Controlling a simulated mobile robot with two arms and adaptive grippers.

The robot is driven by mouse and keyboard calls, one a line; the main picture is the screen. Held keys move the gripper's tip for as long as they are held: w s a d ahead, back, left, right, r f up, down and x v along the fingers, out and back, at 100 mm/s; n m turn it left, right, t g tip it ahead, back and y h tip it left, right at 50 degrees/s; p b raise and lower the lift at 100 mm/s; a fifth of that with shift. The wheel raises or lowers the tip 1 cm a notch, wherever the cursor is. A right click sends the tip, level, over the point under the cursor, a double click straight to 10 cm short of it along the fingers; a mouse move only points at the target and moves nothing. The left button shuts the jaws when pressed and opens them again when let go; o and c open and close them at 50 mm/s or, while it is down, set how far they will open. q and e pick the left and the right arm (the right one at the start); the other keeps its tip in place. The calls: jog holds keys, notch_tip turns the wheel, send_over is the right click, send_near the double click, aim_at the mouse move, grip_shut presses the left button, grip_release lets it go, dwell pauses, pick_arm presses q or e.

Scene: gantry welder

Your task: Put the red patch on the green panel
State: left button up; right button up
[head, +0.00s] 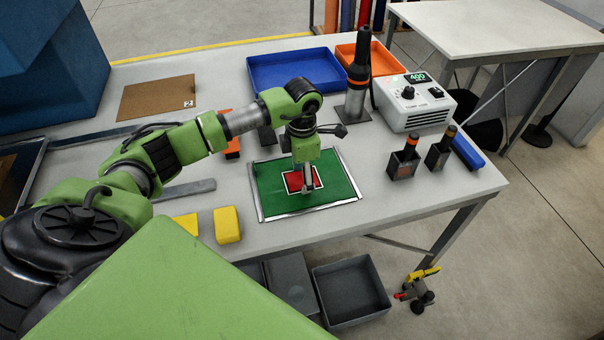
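The green panel (334,191) lies flat on the grey workbench in the head view, with pale edges. The red patch (317,176) shows near the panel's middle, within a white square outline. My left gripper (307,190) points down over the patch, its fingertips at or just above it. The fingers hide part of the patch and outline, and they are seen nearly edge-on. I cannot tell whether they grip the patch or whether it rests fully on the panel. My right gripper is not in view.
A blue tray (262,75) and an orange tray (382,63) stand behind. A white control box (427,115), an upright black tool (358,75) and two dark holders (403,164) stand to the right. Yellow blocks (227,225) lie in front left. The bench's front right is clear.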

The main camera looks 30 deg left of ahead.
pick_arm(q)
jog(key=shift+s+f, duration=0.1)
jog(key=shift+f, duration=0.2)
jog(key=shift+r, duration=0.1)
jog(key=shift+r, duration=0.1)
